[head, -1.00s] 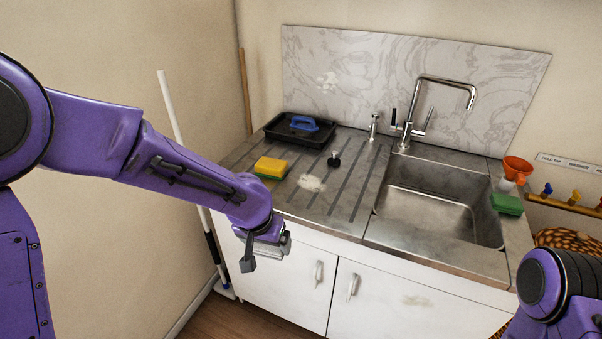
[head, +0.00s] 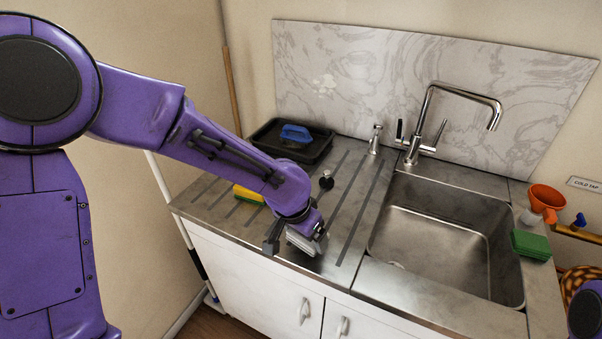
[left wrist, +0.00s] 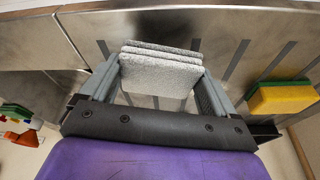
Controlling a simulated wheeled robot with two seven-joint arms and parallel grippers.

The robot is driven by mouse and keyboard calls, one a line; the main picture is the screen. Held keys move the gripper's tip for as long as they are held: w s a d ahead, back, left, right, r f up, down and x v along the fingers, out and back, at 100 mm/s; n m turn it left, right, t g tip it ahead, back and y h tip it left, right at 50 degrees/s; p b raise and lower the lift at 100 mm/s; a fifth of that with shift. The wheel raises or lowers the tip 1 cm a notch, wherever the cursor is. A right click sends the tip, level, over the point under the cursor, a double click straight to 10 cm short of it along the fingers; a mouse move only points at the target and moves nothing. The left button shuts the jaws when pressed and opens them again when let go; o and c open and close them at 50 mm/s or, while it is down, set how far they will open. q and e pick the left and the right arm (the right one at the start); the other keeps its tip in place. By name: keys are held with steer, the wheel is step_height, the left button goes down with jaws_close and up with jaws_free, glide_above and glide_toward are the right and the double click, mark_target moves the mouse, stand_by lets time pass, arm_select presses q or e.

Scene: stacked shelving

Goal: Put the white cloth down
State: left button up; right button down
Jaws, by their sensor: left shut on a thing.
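The white cloth (head: 305,241) is a folded, layered greyish-white pad. My left gripper (head: 295,238) is shut on it over the front part of the ribbed metal drainboard (head: 212,196). In the left wrist view the cloth (left wrist: 162,72) sits between the two fingers of the left gripper (left wrist: 158,86), with the drainboard behind it. I cannot tell whether the cloth touches the metal. My right gripper is not in view.
A yellow-green sponge (head: 249,195) is left of the gripper, partly behind my arm. A black tray (head: 262,138) holding a blue-handled item (head: 296,133) and a small black stopper (head: 326,181) lie behind.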

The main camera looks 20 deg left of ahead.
arm_select(q)
steer(key=s+d+r+m+g+h+p, duration=0.2)
steer(key=s+d+r+m+g+h, duration=0.15)
steer(key=r+m, duration=0.9)
steer(key=w+a+f+m+p, duration=0.1)
steer(key=w+f, duration=0.3)
steer(key=w+a+f+m+p, duration=0.1)
steer(key=w+f, duration=0.3)
steer(key=w+a+f+m+y+p, duration=0.1)
steer(key=w+f+p, duration=0.1)
steer(key=w+f, duration=0.2)
steer(key=shift+w, duration=0.4)
step_height(320, 180, down, 3)
steer(key=shift+w+a+f+p, duration=0.1)
steer(key=shift+w+a+p, duration=0.05)
steer(key=shift+p, duration=1.05)
steer(key=shift+f, duration=0.5)
steer(key=o, duration=0.7)
steer(key=shift+c, duration=0.2)
steer(key=shift+r, duration=0.3)
steer(key=b+v, duration=0.3)
steer(key=v, duration=0.8)
steer(key=shift+a+r+b, duration=0.2)
steer(key=shift+r+b, duration=0.2)
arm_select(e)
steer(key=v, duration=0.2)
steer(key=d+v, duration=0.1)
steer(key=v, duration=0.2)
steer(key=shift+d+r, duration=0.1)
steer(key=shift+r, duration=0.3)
